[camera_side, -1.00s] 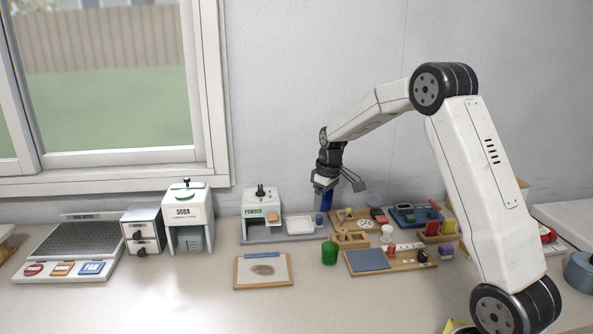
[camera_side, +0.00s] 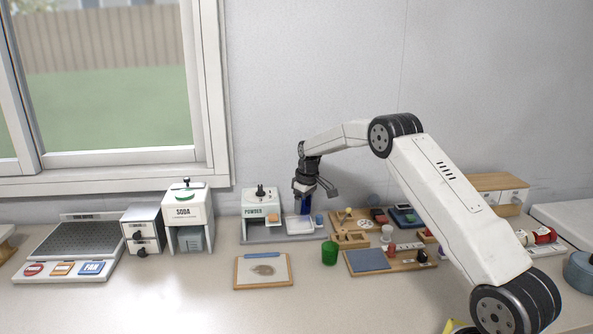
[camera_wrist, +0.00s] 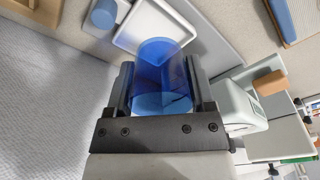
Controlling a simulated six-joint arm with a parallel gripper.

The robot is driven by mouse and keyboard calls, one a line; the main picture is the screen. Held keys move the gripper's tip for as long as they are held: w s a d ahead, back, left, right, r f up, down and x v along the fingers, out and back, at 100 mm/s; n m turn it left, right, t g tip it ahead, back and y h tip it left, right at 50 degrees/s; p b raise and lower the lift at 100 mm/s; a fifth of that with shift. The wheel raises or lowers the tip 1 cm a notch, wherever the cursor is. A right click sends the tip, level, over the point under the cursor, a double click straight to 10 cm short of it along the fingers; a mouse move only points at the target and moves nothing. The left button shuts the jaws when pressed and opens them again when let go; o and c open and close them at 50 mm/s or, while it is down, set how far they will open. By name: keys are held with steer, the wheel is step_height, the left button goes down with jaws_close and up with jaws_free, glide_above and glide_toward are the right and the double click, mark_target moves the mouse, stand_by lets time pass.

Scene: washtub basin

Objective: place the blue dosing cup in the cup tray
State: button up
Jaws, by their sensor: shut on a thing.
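The blue dosing cup (camera_side: 305,207) is a clear blue cylinder. My gripper (camera_side: 305,193) is shut on it, one finger on each side, and points down. In the wrist view the cup (camera_wrist: 160,58) sits between the two dark fingers (camera_wrist: 162,88). The shallow white tray (camera_side: 291,234), which looks like the cup tray, lies on the grey base beside the powder dispenser. The cup's lower end overlaps the tray's back part in the side view. The cup hides part of the tray (camera_wrist: 124,40) in the wrist view. I cannot tell whether they touch.
The powder dispenser (camera_side: 261,203) stands close on the left. Wooden trays with small items (camera_side: 352,240) are to the right. The wall is behind.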

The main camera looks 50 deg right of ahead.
mark_target(298, 225)
steer(key=shift+w+d+f, duration=0.2)
steer(key=shift+w+f, duration=0.3)
steer(key=shift+f, duration=0.15)
steer(key=shift+w+d+f, duration=0.2)
steer(key=shift+w+f, duration=0.3)
steer(key=shift+f, duration=0.15)
steer(key=shift+w+f, duration=0.15)
steer(key=shift+f, duration=0.1)
steer(key=shift+d+f, duration=0.1)
steer(key=shift+f, duration=1.4)
steer(key=shift+f, duration=0.15)
steer(key=o, duration=1)
steer(key=shift+c, duration=0.2)
steer(key=r, duration=0.4)
steer(key=s+r, duration=0.1)
steer(key=r, duration=0.7)
steer(key=shift+s+r, duration=0.15)
steer(key=shift+s, duration=0.05)
